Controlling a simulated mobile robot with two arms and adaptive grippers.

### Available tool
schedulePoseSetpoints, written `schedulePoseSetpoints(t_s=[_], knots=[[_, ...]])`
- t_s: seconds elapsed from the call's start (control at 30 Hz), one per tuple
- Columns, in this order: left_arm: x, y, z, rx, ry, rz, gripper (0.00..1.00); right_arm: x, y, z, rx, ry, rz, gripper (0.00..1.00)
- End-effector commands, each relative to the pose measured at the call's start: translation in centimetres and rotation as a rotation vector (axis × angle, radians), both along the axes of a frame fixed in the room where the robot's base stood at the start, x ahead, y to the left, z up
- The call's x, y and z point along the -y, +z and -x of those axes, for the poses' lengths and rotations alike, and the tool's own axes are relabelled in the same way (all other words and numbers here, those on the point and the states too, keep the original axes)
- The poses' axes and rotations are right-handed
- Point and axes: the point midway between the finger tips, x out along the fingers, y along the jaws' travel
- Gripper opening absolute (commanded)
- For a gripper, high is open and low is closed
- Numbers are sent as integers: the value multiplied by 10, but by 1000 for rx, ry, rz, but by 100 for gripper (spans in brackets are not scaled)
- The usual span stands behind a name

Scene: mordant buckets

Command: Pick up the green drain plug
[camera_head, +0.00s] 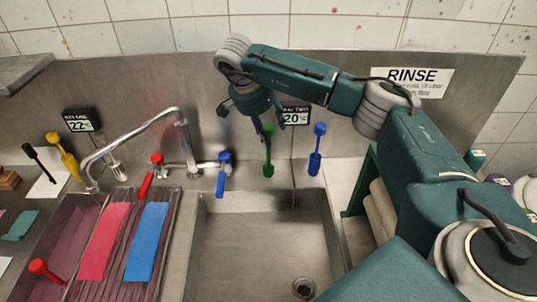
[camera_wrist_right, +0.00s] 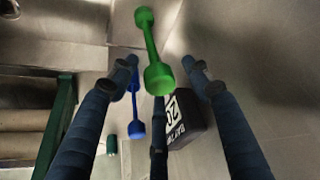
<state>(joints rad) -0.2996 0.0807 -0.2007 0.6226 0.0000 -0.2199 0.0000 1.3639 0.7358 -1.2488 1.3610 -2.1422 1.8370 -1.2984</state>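In the right wrist view the green plug (camera_wrist_right: 151,45) is dumbbell-shaped, with a thick knob at each end. My right gripper (camera_head: 250,122) is just above and left of it in the head view, partly overlapping its top. In the wrist view its dark fingers (camera_wrist_right: 165,72) are spread, with the plug's near knob close to the gap between them. I cannot tell whether they touch. My left gripper is not in view.
The dark "20" sign (camera_head: 295,117) is close by the gripper. The tap (camera_head: 148,135) and a blue-handled valve (camera_head: 223,175) stand to the left. The sink basin (camera_head: 260,240) below is empty.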

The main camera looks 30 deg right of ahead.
Motion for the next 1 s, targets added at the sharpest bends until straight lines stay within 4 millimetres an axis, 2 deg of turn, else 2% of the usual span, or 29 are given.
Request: schedulePoseSetpoints(t_s=[0.03, 0.23, 0.67, 0.87, 1.0], knots=[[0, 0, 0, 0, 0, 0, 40, 0, 0, 0, 0, 0, 0, 39], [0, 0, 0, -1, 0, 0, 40, 0, 0, 0, 0, 0, 0, 0], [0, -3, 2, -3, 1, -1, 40, 0, 6, -1, 3, 0, -1, 0], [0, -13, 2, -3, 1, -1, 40, 0, 30, -1, 6, -1, -1, 0], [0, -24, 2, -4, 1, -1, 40, -1, 67, -2, 10, -1, -1, 0]])
